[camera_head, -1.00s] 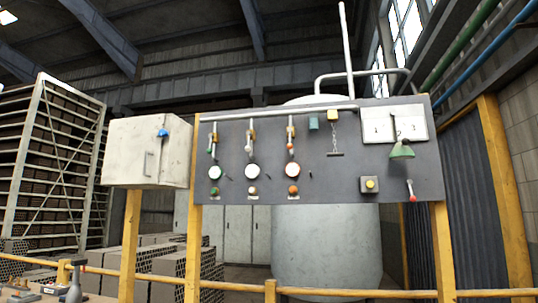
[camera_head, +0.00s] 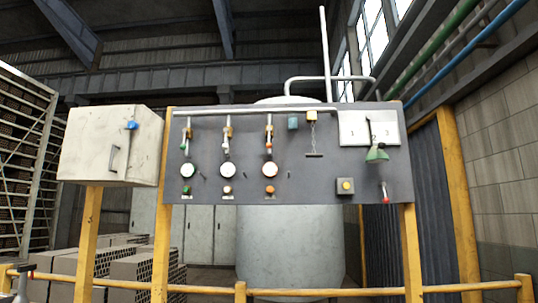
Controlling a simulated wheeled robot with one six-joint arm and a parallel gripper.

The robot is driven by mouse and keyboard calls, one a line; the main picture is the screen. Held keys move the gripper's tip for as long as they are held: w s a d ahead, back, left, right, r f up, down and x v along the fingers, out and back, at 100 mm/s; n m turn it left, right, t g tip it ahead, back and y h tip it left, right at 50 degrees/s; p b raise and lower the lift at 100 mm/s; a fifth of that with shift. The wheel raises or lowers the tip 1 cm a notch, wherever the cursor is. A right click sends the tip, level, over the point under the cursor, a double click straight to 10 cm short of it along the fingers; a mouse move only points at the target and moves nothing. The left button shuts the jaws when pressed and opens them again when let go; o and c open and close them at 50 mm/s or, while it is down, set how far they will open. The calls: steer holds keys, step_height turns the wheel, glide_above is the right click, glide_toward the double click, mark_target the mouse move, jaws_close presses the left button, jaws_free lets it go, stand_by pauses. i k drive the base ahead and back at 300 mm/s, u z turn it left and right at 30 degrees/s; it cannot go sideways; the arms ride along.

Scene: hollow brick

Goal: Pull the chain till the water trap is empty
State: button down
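A chain (camera_head: 313,135) hangs from a small yellow block (camera_head: 312,116) near the top of the grey panel (camera_head: 225,183). A dark horizontal bar handle (camera_head: 314,155) hangs level at the chain's lower end. A small teal block (camera_head: 293,123) sits just left of the yellow one. Which part is the water trap I cannot tell. Nothing touches the chain or its handle.
A white cabinet (camera_head: 110,147) stands at left. A yellow railing (camera_head: 190,289) crosses in front. Brick stacks (camera_head: 140,270) and a tank (camera_head: 290,250) stand behind.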

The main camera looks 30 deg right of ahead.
mark_target(307, 156)
steer(key=z, duration=0.05)
steer(key=i, duration=1)
steer(key=z, duration=0.45)
